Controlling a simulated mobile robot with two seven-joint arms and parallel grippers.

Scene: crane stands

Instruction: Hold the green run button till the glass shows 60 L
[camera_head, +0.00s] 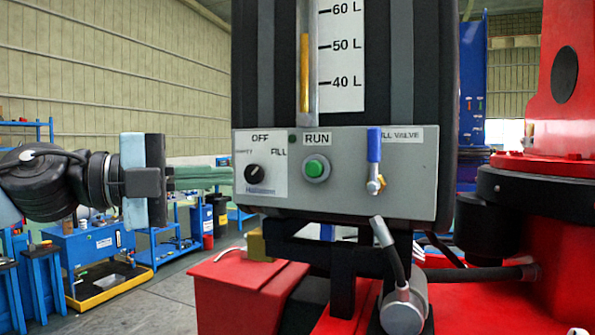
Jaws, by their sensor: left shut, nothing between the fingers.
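The green run button (315,168) sits in a silver ring on the grey control panel (300,205), under the RUN label. The sight glass (305,75) above it holds an amber column whose top stands between the 50 L and 60 L marks, nearer 50. The black selector knob (255,174) points toward FILL. The blue fill valve lever (374,145) stands upright. My left gripper (231,178) is shut and empty, its greenish fingers pointing right at the panel's left edge, apart from the button. My right gripper is out of view.
A small dark lamp (293,137) sits left of the RUN label. A hose with a metal end (400,310) hangs below the panel. A red machine (560,200) stands close on the right. Blue benches (90,255) stand at the back left.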

